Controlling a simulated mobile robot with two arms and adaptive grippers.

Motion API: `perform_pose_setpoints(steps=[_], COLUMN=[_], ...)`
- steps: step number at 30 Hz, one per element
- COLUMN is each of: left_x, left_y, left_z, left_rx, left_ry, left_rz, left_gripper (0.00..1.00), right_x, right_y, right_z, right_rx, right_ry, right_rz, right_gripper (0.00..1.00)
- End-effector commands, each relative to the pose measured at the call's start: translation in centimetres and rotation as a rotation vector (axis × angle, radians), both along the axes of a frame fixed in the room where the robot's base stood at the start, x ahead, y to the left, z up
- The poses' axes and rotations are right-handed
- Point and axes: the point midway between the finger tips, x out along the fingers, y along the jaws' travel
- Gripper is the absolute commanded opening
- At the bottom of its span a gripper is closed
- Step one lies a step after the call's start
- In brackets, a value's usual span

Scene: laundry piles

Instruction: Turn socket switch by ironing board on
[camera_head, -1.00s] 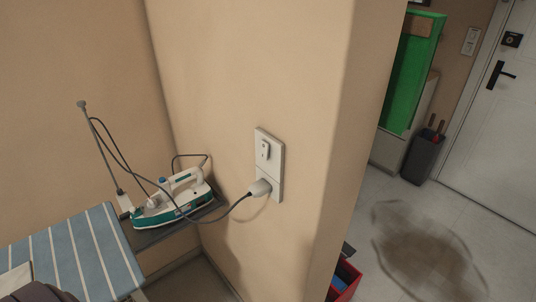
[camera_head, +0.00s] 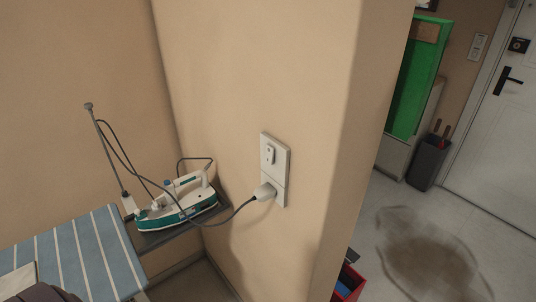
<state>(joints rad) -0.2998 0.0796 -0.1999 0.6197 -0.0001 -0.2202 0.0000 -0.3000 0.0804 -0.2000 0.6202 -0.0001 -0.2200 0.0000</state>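A white socket plate (camera_head: 280,190) is fixed upright on the beige wall, right of the ironing board. Its switch (camera_head: 269,153) is a small rocker on the upper half. Its on or off position is too small to tell. A white plug (camera_head: 264,192) sits in the lower half, with a dark cord running left to the iron (camera_head: 182,203). The white and teal iron rests on the dark end of the ironing board (camera_head: 72,255), which has a blue striped cover. Neither of my grippers is in view.
A wall corner (camera_head: 345,150) stands just right of the socket. Past it are a stained floor (camera_head: 430,262), a red bin (camera_head: 348,283), a green board (camera_head: 419,80), a dark bin (camera_head: 428,162) and a white door (camera_head: 500,140). A thin cord holder (camera_head: 106,150) rises by the iron.

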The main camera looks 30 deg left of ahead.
Motion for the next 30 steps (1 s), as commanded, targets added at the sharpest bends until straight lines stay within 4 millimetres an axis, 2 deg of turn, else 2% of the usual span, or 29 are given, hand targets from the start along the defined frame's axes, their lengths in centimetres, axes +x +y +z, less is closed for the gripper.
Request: perform_pose_setpoints(steps=[1, 3, 30], left_x=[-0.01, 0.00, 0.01], left_y=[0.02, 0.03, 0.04], left_z=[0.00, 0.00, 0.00], left_rx=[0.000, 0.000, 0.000], left_ry=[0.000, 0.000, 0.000], left_rz=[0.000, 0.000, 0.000], left_gripper=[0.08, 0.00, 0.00], right_x=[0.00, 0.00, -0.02], right_y=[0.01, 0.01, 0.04], right_z=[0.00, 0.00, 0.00], right_rx=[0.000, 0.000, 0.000], right_ry=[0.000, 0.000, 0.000], right_rz=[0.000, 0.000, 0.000], right_gripper=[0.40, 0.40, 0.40])
